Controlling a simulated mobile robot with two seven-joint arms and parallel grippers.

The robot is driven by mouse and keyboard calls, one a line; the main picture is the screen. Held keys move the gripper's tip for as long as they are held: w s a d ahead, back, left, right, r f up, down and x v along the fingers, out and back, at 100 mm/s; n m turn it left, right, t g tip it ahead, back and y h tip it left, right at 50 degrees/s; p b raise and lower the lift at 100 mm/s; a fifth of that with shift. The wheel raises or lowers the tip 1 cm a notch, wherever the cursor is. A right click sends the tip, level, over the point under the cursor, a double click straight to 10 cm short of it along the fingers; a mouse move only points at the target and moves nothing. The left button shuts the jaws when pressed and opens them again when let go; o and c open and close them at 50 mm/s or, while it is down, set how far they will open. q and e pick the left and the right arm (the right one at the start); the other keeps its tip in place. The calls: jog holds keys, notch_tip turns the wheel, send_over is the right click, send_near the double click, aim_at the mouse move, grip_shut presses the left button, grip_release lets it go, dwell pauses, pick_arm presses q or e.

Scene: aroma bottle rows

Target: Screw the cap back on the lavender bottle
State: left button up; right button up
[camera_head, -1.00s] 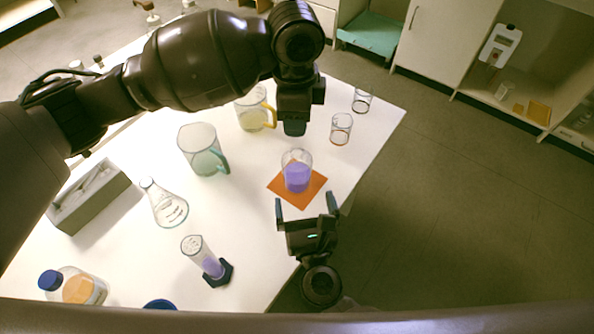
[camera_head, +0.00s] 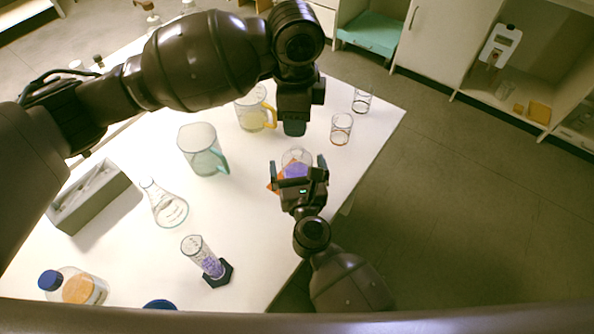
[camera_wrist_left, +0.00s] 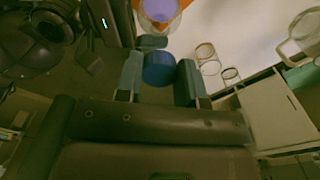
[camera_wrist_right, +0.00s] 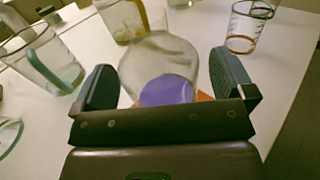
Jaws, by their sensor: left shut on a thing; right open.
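The lavender bottle (camera_head: 296,157) is a clear glass vessel with purple liquid on an orange mat (camera_head: 275,184). In the right wrist view the bottle (camera_wrist_right: 160,60) shows between the spread fingers. My right gripper (camera_head: 298,164) is open around or just in front of it; I cannot tell whether a finger touches it. My left gripper (camera_head: 294,128) hangs above and behind the bottle, shut on a blue cap (camera_wrist_left: 158,68) that shows between its fingers in the left wrist view. The bottle's mouth is hard to make out.
A beaker with a yellow handle (camera_head: 253,112) and a teal-handled beaker (camera_head: 202,150) stand left of the bottle. Small glasses (camera_head: 341,129) stand to the right near the table edge. A flask (camera_head: 168,207), a graduated cylinder (camera_head: 206,258) and a grey box (camera_head: 95,197) are at the left.

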jog(key=shift+c, duration=0.5)
jog(key=c, duration=1.2)
pick_arm(q)
jog(key=shift+f, duration=2.5)
jog(key=shift+f, duration=0.9)
jog(key=shift+f, duration=0.5)
